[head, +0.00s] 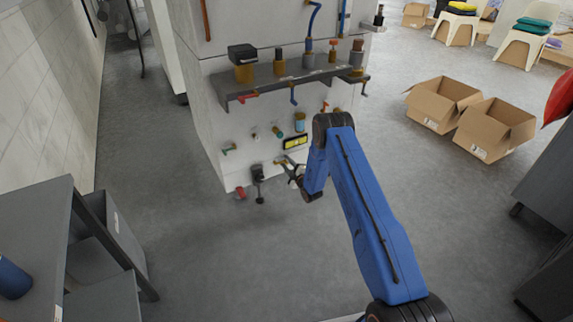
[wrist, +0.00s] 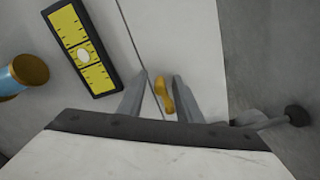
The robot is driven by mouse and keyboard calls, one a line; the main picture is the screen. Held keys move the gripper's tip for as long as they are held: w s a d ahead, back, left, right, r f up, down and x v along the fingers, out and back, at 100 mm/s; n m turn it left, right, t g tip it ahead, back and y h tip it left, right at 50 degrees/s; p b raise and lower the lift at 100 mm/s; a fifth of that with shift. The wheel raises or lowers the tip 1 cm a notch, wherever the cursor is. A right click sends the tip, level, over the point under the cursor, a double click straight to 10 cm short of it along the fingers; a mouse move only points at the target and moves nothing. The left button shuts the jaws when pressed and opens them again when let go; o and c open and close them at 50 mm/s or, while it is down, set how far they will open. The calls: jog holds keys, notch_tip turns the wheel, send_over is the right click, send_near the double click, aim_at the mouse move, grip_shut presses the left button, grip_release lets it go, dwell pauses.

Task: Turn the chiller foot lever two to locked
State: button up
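The machine's pale lower front panel (head: 225,120) carries several small levers and fittings; no label tells which is foot lever two. A small orange-yellow lever (wrist: 163,95) shows between my fingertips in the wrist view; in the head view an orange piece (head: 279,162) sits beside the fingers. My gripper (head: 287,167) is open at the panel's lower right, and its two fingers also show apart in the wrist view (wrist: 160,92). I cannot tell whether they touch the lever. A dark foot piece with a rod (head: 258,174) stands at the base, and its dark round end (wrist: 297,115) shows right of the fingers.
A yellow gauge (head: 295,142) and a blue cylinder with an orange-brown end (wrist: 22,76) are close to my gripper. A red piece (head: 240,192) is low on the panel. A grey shelf (head: 285,80) juts out above. Cardboard boxes (head: 495,128) stand right; floor (head: 200,250) in front is clear.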

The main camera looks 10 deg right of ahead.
jog(key=shift+c, duration=0.6)
grip_shut()
